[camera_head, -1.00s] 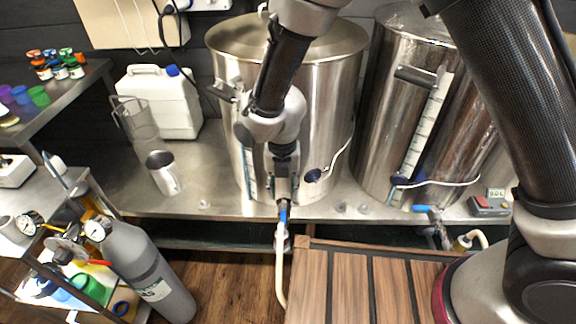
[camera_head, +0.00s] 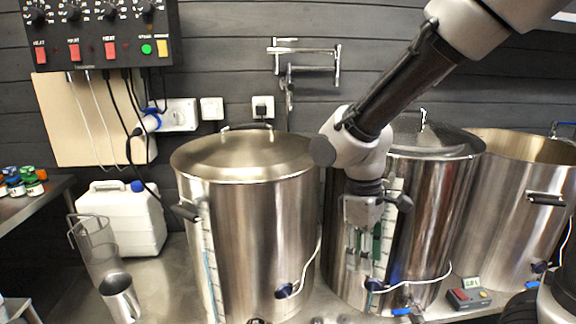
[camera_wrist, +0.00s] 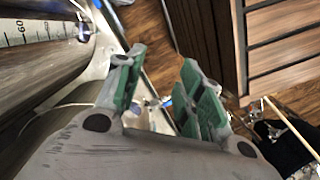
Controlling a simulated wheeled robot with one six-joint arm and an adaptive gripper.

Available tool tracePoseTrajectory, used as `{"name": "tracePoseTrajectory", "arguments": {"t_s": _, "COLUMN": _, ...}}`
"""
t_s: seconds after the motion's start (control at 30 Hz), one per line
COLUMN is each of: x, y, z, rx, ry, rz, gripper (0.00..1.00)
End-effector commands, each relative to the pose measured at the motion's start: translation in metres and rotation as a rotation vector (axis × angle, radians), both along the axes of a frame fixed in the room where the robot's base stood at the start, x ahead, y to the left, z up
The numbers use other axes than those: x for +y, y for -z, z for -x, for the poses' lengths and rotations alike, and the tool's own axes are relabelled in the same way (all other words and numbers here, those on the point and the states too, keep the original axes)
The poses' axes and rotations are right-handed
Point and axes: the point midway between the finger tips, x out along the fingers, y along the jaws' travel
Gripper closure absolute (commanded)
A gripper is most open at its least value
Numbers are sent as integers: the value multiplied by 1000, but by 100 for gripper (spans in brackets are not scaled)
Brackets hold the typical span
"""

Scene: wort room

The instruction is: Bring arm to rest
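My gripper (camera_head: 366,262) hangs pointing down in front of the middle steel kettle (camera_head: 437,230) in the head view. In the wrist view its two green-padded fingers (camera_wrist: 160,95) stand apart with nothing between them. Beyond them are the bench edge, wooden floor and a blue-handled fitting (camera_wrist: 166,102). My arm reaches in from the upper right of the head view, bent at the elbow, with the forearm sloping down to the left. I cannot tell the exact gap between gripper and kettle.
A lidded kettle (camera_head: 250,220) stands left and an open one (camera_head: 515,195) right. A white canister (camera_head: 122,222), clear jug (camera_head: 92,245) and metal cup (camera_head: 120,298) are on the bench's left. A small red-grey meter (camera_head: 468,296) sits at right. A control box (camera_head: 95,35) hangs above.

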Motion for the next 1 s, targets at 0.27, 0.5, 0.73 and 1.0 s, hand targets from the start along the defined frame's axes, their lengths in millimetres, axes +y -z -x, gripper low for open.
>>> {"name": "tracePoseTrajectory", "arguments": {"t_s": 0.27, "x": -124, "y": -81, "z": 34, "rx": -197, "ry": 592, "rz": -106, "gripper": 62}}
{"name": "tracePoseTrajectory", "arguments": {"t_s": 0.5, "x": -188, "y": -125, "z": 65, "rx": -425, "ry": 837, "rz": -203, "gripper": 62}}
{"name": "tracePoseTrajectory", "arguments": {"t_s": 0.73, "x": -208, "y": -137, "z": 74, "rx": -493, "ry": 930, "rz": -211, "gripper": 62}}
{"name": "tracePoseTrajectory", "arguments": {"t_s": 1.0, "x": -208, "y": -137, "z": 74, "rx": -492, "ry": 928, "rz": -210, "gripper": 62}}
